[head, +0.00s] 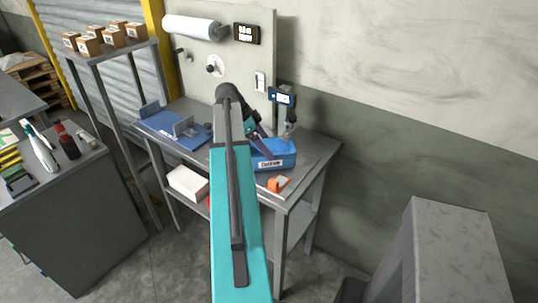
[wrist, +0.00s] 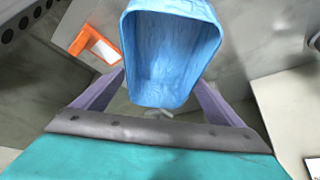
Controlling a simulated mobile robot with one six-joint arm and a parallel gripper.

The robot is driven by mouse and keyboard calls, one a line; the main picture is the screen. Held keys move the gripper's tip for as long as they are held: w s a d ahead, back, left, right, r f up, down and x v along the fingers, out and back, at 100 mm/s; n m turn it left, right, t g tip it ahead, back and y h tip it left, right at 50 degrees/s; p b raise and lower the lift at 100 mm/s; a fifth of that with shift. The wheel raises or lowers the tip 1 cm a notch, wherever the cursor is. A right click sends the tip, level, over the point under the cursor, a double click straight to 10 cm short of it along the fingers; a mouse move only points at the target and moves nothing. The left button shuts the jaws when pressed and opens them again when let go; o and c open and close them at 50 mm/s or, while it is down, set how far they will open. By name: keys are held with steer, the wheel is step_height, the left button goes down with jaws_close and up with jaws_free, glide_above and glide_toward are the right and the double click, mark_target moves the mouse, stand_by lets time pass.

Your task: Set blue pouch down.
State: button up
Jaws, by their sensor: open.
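The blue pouch (head: 274,156), with a white label on its side, appears to rest on the grey metal workbench (head: 322,152). In the wrist view the pouch (wrist: 172,45) shows its hollow, open side. My gripper (wrist: 163,84) is open, with one purple finger on each side of the pouch's near end. Whether the fingers touch it cannot be told. In the head view my gripper (head: 258,134) is at the pouch's upper left, partly hidden by my arm.
An orange item with a white patch (head: 279,184) lies near the bench's front edge, close to the pouch. A scale-like device with a display (head: 284,98) stands behind. A blue fixture (head: 176,126) occupies the bench's left. Bare bench shows right of the pouch.

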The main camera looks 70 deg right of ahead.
steer(key=shift+s+d+f, duration=0.15)
steer(key=shift+s+f, duration=0.1)
steer(key=shift+f, duration=0.35)
steer(key=shift+p+x, duration=1.5)
steer(key=shift+x, duration=1.1)
steer(key=c, duration=0.8)
steer(key=shift+o, duration=0.2)
steer(key=shift+r, duration=0.15)
